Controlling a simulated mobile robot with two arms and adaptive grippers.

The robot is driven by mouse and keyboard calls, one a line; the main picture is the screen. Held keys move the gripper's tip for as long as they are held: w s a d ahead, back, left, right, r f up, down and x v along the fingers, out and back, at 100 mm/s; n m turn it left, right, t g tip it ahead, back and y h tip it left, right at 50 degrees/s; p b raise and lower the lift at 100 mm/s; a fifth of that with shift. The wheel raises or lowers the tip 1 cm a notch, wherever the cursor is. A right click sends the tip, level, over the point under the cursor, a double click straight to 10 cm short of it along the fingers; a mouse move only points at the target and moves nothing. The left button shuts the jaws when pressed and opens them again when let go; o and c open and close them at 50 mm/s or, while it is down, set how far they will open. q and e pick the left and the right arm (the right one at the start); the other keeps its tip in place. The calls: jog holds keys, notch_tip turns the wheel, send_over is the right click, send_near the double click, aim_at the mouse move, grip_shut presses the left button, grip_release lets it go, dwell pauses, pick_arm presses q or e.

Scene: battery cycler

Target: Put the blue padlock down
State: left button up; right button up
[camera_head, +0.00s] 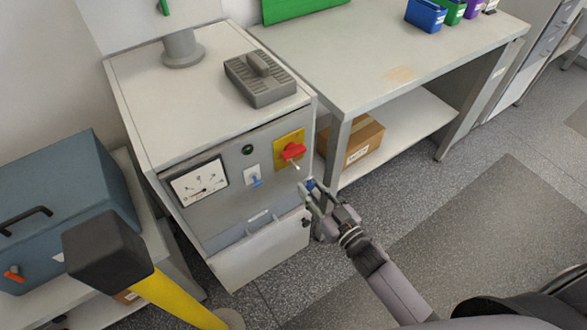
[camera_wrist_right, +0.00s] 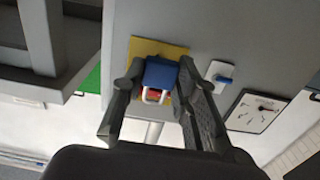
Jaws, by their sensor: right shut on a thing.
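The blue padlock (camera_wrist_right: 161,72) is between the fingers of my right gripper (camera_wrist_right: 155,105) in the right wrist view, its pale shackle showing toward the camera. In the head view my right gripper (camera_head: 312,190) is shut on it, and only a small bit of blue (camera_head: 310,184) shows between the fingers. The gripper is in front of the grey cabinet, below and right of the red rotary switch (camera_head: 292,152) on its yellow plate (camera_head: 283,142). The padlock looks apart from the switch in the head view. My left gripper is not in view.
The cabinet top (camera_head: 190,95) holds a dark grey device (camera_head: 262,82), with bare room beside it. A workbench (camera_head: 375,60) stands right, a cardboard box (camera_head: 358,143) on its lower shelf. A low panel (camera_head: 262,255) juts out below. A blue-grey case (camera_head: 65,205) stands left.

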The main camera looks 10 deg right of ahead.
dwell(0.8)
jog(key=s+d+r+m+h, duration=0.1)
jog(key=s+r+m+h, duration=0.1)
jog(key=s+r, duration=0.3)
jog(key=s+d+r+m+t+h, duration=0.1)
jog(key=s+r+h, duration=0.3)
jog(key=r, duration=0.7)
jog(key=s+d+m, duration=0.1)
jog(key=s, duration=0.1)
jog(key=shift+s+r, duration=0.3)
jog(key=shift+d, duration=0.1)
